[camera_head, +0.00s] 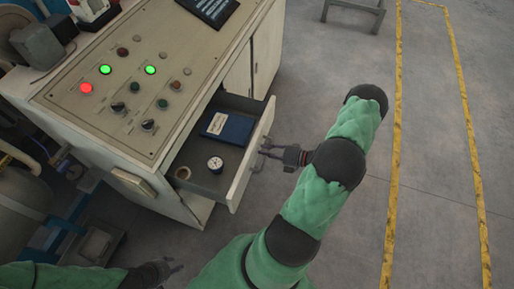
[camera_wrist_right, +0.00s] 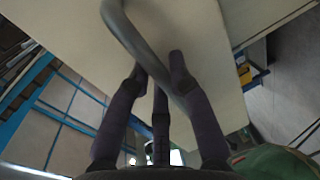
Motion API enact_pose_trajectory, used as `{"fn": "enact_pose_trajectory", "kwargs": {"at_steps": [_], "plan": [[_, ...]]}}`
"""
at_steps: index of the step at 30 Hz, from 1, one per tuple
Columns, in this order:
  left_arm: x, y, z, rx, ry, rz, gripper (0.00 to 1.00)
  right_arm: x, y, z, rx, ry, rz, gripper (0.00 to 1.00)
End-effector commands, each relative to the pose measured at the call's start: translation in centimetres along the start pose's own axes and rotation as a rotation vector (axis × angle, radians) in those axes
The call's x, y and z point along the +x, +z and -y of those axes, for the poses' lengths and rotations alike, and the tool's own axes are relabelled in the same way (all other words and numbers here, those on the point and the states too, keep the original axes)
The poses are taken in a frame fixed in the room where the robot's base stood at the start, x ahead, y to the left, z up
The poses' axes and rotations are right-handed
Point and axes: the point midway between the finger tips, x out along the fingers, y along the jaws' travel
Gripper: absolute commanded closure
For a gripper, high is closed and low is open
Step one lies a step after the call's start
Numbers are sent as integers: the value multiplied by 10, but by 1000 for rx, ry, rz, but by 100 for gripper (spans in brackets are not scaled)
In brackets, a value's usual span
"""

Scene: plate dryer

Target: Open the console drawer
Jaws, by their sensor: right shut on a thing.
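The console drawer (camera_head: 208,178) stands pulled out from the front of the beige console (camera_head: 165,45), with its inside showing. Its light front panel (camera_head: 250,160) carries a grey bar handle. My right gripper (camera_head: 266,149) is at the outer side of this panel. In the right wrist view my right gripper (camera_wrist_right: 160,80) has its dark fingers shut around the curved grey handle (camera_wrist_right: 130,38). My left gripper (camera_head: 172,268) is low at the bottom of the head view, away from the drawer and small; its finger opening is unclear.
In the drawer lie a blue book-like item (camera_head: 227,127), a small round gauge (camera_head: 215,164) and a brown ring (camera_head: 183,173). Lit buttons and knobs cover the console top. Open grey floor (camera_head: 335,60) with yellow lines lies to the right. Blue framework stands at lower left.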

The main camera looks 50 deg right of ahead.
Motion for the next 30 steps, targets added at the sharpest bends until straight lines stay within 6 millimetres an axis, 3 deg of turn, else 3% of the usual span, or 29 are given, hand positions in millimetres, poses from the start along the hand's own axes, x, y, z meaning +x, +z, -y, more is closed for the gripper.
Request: {"fn": "enact_pose_trajectory", "kwargs": {"at_steps": [15,16,18,30], "plan": [[0,0,0,0,0,0,60,-7,1,2,-1,-2,0,100],[0,0,0,0,0,0,60,-7,1,2,-1,-2,0,71],[0,0,0,0,0,0,60,-7,1,2,-1,-2,0,54],[0,0,0,0,0,0,60,-11,1,2,-1,-1,1,54]]}}
